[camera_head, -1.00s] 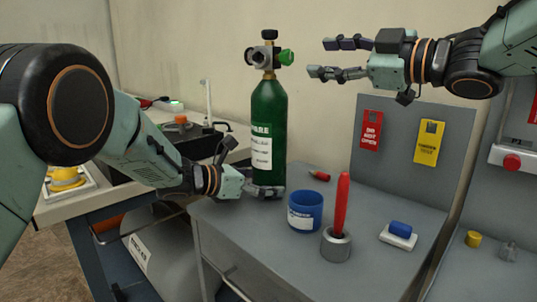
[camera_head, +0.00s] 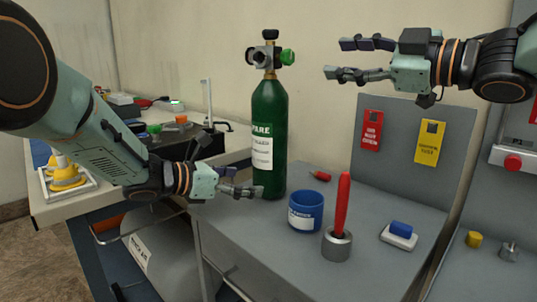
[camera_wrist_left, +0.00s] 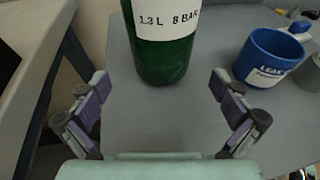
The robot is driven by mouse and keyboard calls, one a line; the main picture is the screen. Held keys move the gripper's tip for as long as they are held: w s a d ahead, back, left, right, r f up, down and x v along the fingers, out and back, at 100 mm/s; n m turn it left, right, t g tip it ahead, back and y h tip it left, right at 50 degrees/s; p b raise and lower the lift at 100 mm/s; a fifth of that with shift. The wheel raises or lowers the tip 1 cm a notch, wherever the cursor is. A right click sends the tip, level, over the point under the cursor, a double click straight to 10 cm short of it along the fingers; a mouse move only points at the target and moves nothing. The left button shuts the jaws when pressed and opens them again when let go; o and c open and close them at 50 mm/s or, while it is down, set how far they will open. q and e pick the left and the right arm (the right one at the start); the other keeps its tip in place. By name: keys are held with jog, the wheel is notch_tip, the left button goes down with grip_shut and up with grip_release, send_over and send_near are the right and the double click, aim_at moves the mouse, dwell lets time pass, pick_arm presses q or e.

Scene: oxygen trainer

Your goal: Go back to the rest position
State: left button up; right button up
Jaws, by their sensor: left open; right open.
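My left gripper (camera_head: 240,182) is open and empty in the head view, just left of the base of a green oxygen cylinder (camera_head: 268,115). In the left wrist view, its two fingers (camera_wrist_left: 162,108) are spread wide, with the cylinder (camera_wrist_left: 163,60) standing upright beyond them and nothing between the pads. My right gripper (camera_head: 345,59) is open and empty, raised in front of the wall at the upper right.
A blue cup (camera_head: 306,211), a red-handled tool in a grey holder (camera_head: 337,246), a blue-and-white block (camera_head: 398,235) and a small red piece (camera_head: 320,175) are on the grey bench (camera_head: 255,220). Red (camera_head: 371,130) and yellow (camera_head: 429,142) tags hang on the back panel.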

aim_at(256, 181)
pick_arm(q)
jog(key=v, duration=0.5)
jog(key=shift+s+a+r, duration=0.25)
jog(key=shift+d+f, duration=0.15)
jog(key=shift+d, duration=0.05)
jog(key=x, duration=1.2)
jog(key=shift+a, duration=0.35)
pick_arm(e)
jog(key=x, duration=1.2)
jog(key=shift+w, duration=0.1)
jog(key=shift+n, duration=0.5)
pick_arm(q)
jog(key=shift+s+d, duration=0.1)
jog(key=shift+d, duration=0.05)
pick_arm(e)
jog(key=shift+d+n, duration=0.25)
jog(key=shift+n, duration=0.95)
jog(key=shift+a+n, duration=0.15)
jog(key=shift+n, duration=1.85)
